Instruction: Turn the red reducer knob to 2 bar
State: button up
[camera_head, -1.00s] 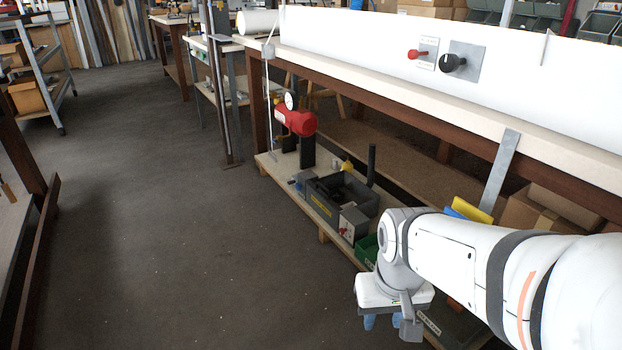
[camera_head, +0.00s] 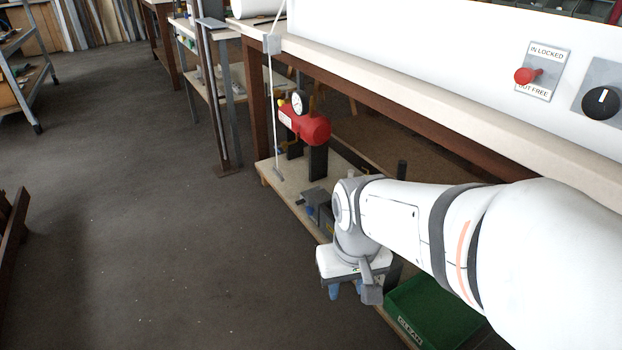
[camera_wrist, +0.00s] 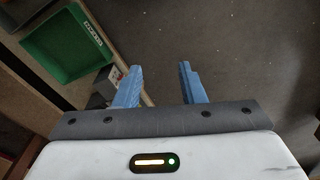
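A red tank (camera_head: 312,128) with a round white pressure gauge (camera_head: 297,103) stands on the low shelf under the bench. A small yellow part shows at its left end. I cannot make out a reducer knob or a bar scale on it. A red knob (camera_head: 526,76) sits on a plate marked "IN LOCKED" and "OUT FREE" on the white panel above. My gripper (camera_head: 345,291) hangs pointing down in front of the shelf, to the right of and nearer than the tank. In the wrist view its blue fingers (camera_wrist: 160,68) are apart with nothing between them.
A green crate (camera_head: 437,310) stands on the low shelf beside my arm; it also shows in the wrist view (camera_wrist: 66,48). A black knob (camera_head: 600,103) with a white mark is on the panel. A thin upright rod (camera_head: 271,110) stands left of the tank. The floor (camera_head: 140,210) at left is clear.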

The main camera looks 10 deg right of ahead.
jog(key=shift+w+d, duration=0.1)
jog(key=shift+w, duration=0.25)
